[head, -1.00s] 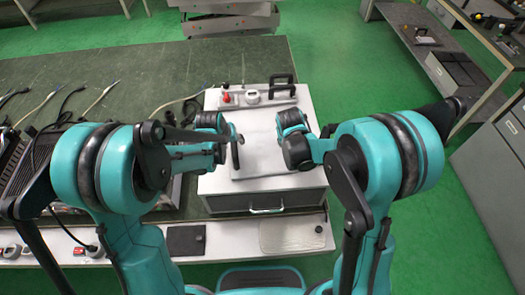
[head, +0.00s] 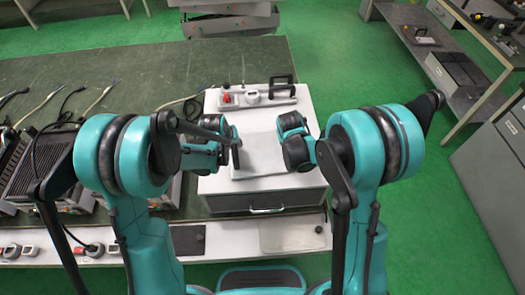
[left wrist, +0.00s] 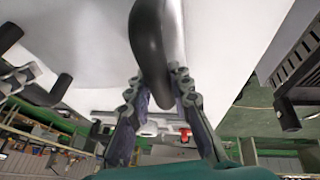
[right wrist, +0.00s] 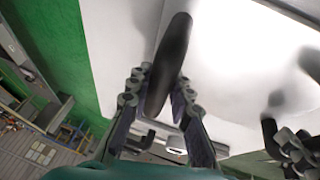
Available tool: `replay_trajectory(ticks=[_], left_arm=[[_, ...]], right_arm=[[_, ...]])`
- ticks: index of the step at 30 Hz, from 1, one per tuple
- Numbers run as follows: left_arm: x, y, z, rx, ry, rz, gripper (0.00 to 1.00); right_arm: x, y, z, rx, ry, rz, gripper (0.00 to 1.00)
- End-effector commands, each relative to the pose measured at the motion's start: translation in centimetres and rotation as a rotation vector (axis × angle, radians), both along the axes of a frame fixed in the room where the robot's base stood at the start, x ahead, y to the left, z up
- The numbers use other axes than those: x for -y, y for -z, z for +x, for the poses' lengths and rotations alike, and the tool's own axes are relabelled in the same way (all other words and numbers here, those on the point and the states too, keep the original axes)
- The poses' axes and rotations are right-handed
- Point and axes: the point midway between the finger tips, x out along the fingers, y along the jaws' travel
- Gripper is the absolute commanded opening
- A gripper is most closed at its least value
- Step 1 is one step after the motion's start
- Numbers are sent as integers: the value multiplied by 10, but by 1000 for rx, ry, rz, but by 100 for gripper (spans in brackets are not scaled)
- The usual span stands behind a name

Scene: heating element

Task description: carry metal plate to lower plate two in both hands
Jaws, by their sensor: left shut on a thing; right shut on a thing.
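The metal plate (head: 262,150) is a pale flat slab with a black bar handle on either side, over the top of a white box-shaped unit. My left gripper (left wrist: 160,92) is shut on the plate's left handle (left wrist: 150,45). My right gripper (right wrist: 160,98) is shut on its right handle (right wrist: 172,55). In the head view, my arms partly cover the handles and fingertips. I cannot tell whether the plate touches the unit's top. I cannot make out which surface is lower plate two.
The white unit (head: 255,198) has a front drawer handle, and a red knob and black handle at its back. Dark ridged devices (head: 40,170) and loose cables lie on the left of the bench (head: 130,75). A dark pad (head: 187,239) and pale pad (head: 290,235) lie in front.

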Motion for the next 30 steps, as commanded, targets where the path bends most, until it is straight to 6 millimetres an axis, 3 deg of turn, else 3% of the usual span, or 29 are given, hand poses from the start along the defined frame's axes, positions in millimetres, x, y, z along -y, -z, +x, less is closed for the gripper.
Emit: replay_trajectory(ticks=[11, 30], left_arm=[[0, -6, 0, 1, 0, 0, 0], [0, -50, 0, 2, 0, 0, 0]], right_arm=[[0, -7, 0, 1, 0, -1, 0], [0, -50, 0, 2, 0, -1, 0]])
